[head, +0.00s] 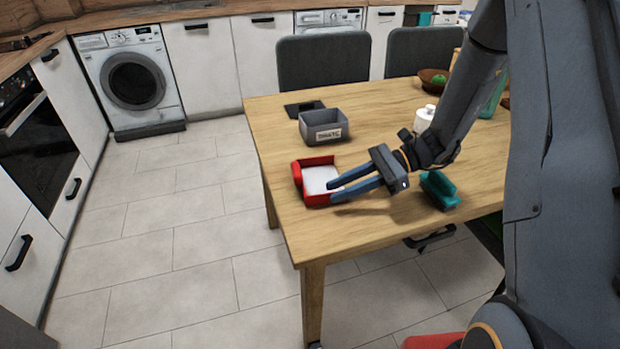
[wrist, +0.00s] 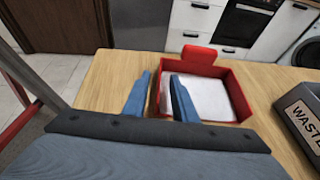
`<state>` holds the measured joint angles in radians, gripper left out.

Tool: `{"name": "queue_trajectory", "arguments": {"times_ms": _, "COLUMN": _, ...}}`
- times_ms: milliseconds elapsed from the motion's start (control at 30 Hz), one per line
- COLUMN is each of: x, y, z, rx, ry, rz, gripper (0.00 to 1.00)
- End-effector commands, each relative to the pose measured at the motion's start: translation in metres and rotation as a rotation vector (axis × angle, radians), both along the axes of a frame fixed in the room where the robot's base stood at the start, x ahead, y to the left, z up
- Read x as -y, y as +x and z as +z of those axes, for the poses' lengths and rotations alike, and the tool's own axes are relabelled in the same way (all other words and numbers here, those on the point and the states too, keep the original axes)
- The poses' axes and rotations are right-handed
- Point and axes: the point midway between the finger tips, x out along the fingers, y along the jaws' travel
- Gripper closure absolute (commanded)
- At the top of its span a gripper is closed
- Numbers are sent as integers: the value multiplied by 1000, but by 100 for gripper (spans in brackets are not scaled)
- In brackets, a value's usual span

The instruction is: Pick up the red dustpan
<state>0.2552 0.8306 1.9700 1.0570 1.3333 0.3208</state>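The red dustpan (head: 311,193) lies on the wooden table near its left edge, with a white inner floor or contents. In the wrist view the red dustpan (wrist: 216,72) has a raised red tab at its far side. My gripper (head: 334,192) is open, its two blue fingers pointing left at the pan's right side. In the wrist view my gripper (wrist: 160,77) has one finger outside the pan's left wall and one over its inside, with a strip of red between them. I cannot tell whether the fingertips are below the rim or touch it.
A grey bin labelled WASTE (head: 323,127) stands just behind the pan, with a flat dark item (head: 304,107) beyond. A teal object (head: 438,188) lies beneath my wrist. A white jar (head: 424,118) and brown bowl (head: 433,80) stand farther right. Chairs (head: 323,60) line the far side.

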Motion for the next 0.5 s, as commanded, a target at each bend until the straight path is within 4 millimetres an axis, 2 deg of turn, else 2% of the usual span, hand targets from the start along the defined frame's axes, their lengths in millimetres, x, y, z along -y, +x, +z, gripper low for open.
{"name": "queue_trajectory", "arguments": {"times_ms": 300, "x": -39, "y": -8, "z": -15, "rx": 0, "ry": -1, "rz": 4, "gripper": 75}}
{"name": "queue_trajectory", "arguments": {"times_ms": 500, "x": -43, "y": -8, "z": -17, "rx": 1, "ry": -1, "rz": 1, "gripper": 75}}
